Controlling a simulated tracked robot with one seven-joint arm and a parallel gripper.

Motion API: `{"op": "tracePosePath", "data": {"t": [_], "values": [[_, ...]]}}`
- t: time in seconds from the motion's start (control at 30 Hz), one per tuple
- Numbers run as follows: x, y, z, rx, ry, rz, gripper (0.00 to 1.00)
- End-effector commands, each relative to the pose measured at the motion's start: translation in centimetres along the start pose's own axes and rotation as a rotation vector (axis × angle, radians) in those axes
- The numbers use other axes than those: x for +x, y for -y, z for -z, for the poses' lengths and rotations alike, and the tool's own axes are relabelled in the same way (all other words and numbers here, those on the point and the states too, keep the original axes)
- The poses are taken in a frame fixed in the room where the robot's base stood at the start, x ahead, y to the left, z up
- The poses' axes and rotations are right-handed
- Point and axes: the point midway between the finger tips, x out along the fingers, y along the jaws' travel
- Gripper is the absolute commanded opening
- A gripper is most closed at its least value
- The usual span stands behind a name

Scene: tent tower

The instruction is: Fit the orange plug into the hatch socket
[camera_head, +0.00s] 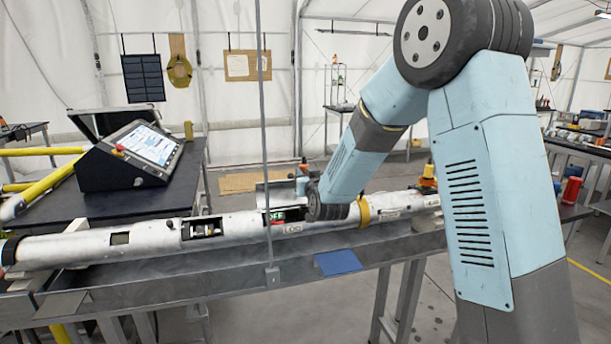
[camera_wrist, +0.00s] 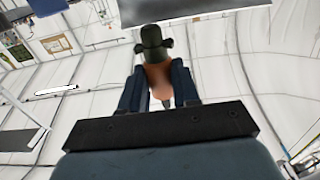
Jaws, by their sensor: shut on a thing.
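A long silver tube (camera_head: 160,241) lies across a metal bench, with several cut-out openings. One opening (camera_head: 277,216) near the middle holds a small lit green panel reading OFF, with a raised cover (camera_head: 275,194) behind it. Which opening holds the hatch socket I cannot tell. In the wrist view, my gripper (camera_wrist: 158,85) is shut on the orange plug (camera_wrist: 157,78), whose dark, knobbed end points up in the picture.
A console with a lit screen (camera_head: 147,143) stands on a dark table at left. A thin upright pole (camera_head: 264,120) rises in front of the tube. A yellow band (camera_head: 364,211) rings the tube right of my wrist. A blue sheet (camera_head: 338,263) lies on the bench front.

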Motion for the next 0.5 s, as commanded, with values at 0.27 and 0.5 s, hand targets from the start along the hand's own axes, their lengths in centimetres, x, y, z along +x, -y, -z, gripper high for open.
{"op": "tracePosePath", "data": {"t": [0.27,0.5], "values": [[0.0,0.0,-0.9,0.000,0.002,0.004,0.00],[0.0,-0.1,-2.8,0.000,0.003,0.003,0.00]]}}
